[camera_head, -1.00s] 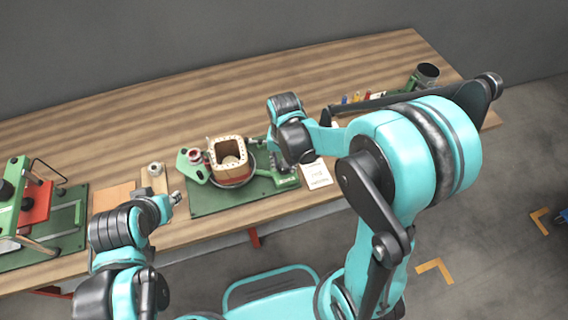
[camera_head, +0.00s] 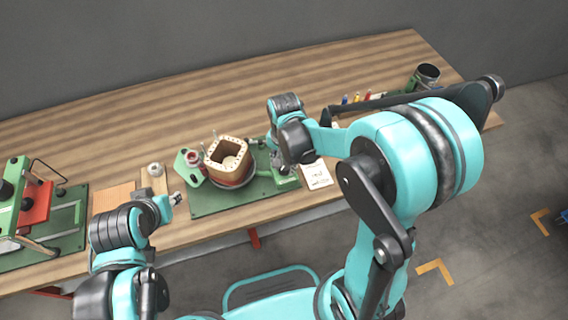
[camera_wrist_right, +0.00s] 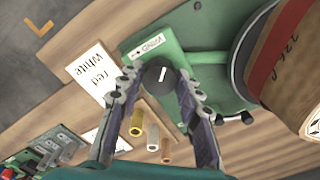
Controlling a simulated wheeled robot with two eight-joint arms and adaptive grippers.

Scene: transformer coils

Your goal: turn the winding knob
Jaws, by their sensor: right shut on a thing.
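In the head view, my right gripper (camera_head: 274,150) is at the right of the green base plate (camera_head: 205,205), and the knob is hidden there. A square tan coil former (camera_head: 225,170) stands on a round turntable on that plate. My left gripper (camera_head: 178,198) hangs at the plate's left front; its finger opening is unclear.
White cards reading "red" and "white" (camera_wrist_right: 92,70) lie near the knob. Several small coloured tubes (camera_wrist_right: 152,137) lie on the wooden table. A green and red press (camera_head: 38,205) stands at the left, and a dark cup (camera_head: 428,74) at the back right.

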